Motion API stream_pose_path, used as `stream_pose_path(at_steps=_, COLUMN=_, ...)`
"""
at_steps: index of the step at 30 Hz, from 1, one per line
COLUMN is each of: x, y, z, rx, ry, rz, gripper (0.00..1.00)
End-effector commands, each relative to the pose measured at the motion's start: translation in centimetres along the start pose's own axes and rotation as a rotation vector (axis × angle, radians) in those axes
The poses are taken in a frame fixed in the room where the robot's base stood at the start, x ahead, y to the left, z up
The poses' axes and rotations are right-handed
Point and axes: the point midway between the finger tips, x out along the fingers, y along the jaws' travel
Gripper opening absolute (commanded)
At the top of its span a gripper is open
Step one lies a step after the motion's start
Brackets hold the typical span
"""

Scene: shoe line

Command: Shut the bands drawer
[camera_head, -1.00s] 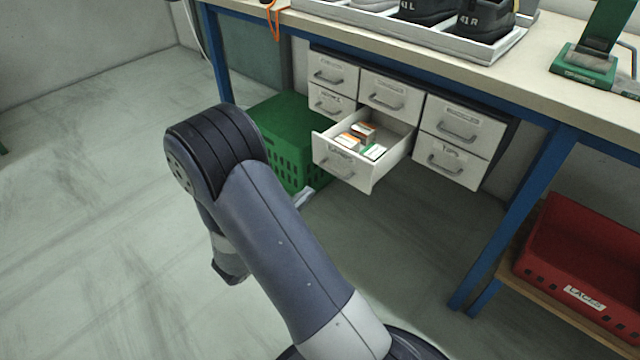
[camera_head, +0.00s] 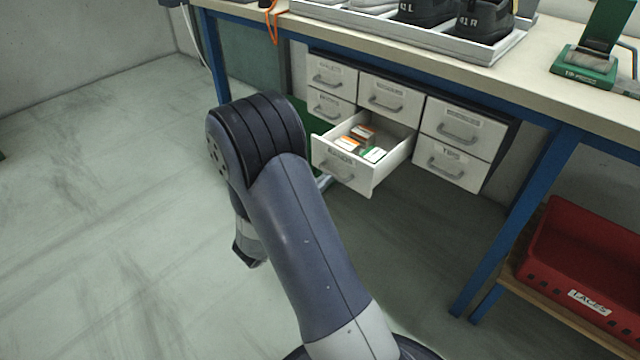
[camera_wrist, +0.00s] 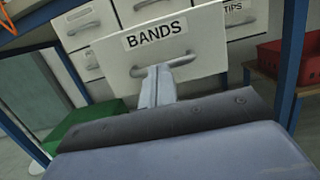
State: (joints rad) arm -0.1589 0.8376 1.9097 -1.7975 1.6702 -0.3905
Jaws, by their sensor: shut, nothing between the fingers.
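The bands drawer (camera_head: 341,173) is pulled out from the lower middle of the drawer unit under the bench, with several small boxes inside. Its white front, labelled BANDS (camera_wrist: 206,44), and its grey bar handle (camera_wrist: 188,62) fill the upper middle of the wrist view. My gripper (camera_wrist: 157,72) is shut and empty, its fingertips overlapping the handle in the wrist view. I cannot tell whether they touch it. In the head view my arm hides most of the gripper; a pale bit shows just left of the drawer front.
The other drawers, such as the tips drawer (camera_head: 452,165), are shut. A green crate (camera_wrist: 88,122) stands on the floor at left, mostly hidden by my arm in the head view. A blue bench leg (camera_head: 515,220) and a red laces crate (camera_head: 585,255) are at right.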

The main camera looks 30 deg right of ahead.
Motion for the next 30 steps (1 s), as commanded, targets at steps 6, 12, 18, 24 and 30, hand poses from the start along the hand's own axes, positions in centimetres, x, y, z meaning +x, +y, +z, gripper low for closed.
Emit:
stream_pose_path(at_steps=6, x=2.7, y=-0.1, z=-0.4, rx=-0.001, ry=0.0, rz=-0.006, gripper=0.0)
stream_pose_path(at_steps=12, x=7.2, y=-0.1, z=-1.2, rx=-0.001, ry=0.001, rz=-0.008, gripper=0.0)
stream_pose_path(at_steps=18, x=11.9, y=0.0, z=-2.1, rx=0.0, ry=0.0, rz=-0.007, gripper=0.0)
stream_pose_path(at_steps=24, x=15.7, y=0.1, z=-2.8, rx=0.0, ry=-0.001, rz=-0.004, gripper=0.0)
stream_pose_path(at_steps=30, x=17.9, y=0.2, z=-3.3, rx=0.001, ry=0.0, rz=-0.002, gripper=0.0)
